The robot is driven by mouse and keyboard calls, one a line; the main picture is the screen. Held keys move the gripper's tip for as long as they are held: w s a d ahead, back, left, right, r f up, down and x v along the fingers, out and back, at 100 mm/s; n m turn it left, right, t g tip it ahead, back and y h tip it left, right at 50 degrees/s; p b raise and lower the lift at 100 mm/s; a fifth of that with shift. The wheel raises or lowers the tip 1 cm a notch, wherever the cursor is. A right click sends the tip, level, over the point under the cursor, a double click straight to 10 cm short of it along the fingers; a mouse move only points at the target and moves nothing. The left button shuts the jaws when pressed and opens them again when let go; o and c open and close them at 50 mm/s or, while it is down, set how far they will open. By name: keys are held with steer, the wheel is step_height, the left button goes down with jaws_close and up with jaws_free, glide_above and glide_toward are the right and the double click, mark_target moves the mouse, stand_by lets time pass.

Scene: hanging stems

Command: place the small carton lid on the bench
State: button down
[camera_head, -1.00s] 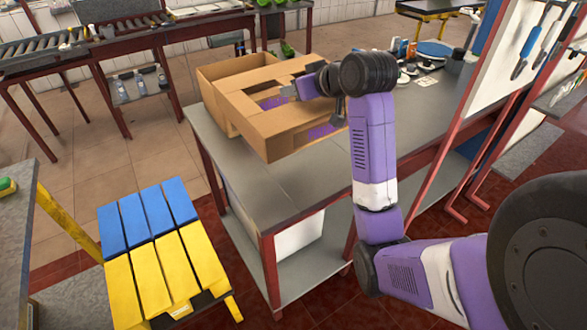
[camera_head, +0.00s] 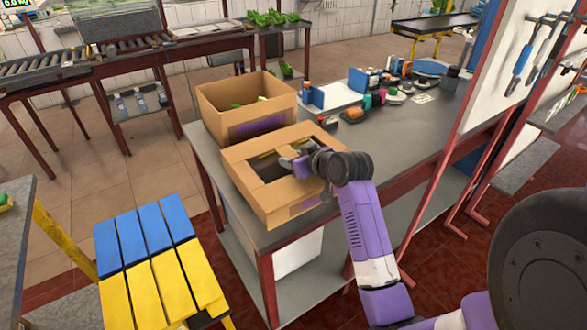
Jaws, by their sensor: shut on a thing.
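My wrist hides the lid's right side.
Bottles, a tray and small items (camera_head: 372,95) stand farther back on the bench. A blue and yellow slatted stool (camera_head: 150,260) is at the lower left. A tool board (camera_head: 530,60) rises at the right. Clear bench top lies right of the lid.

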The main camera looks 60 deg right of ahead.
mark_target(316, 179)
steer(key=shift+f, duration=1.7)
steer(key=shift+f, duration=0.1)
steer(key=shift+f, duration=0.1)
steer(key=c, duration=0.8)
jaws_free()
steer(key=shift+r, duration=0.2)
steer(key=v, duration=1.2)
steer(key=shift+f, duration=0.1)
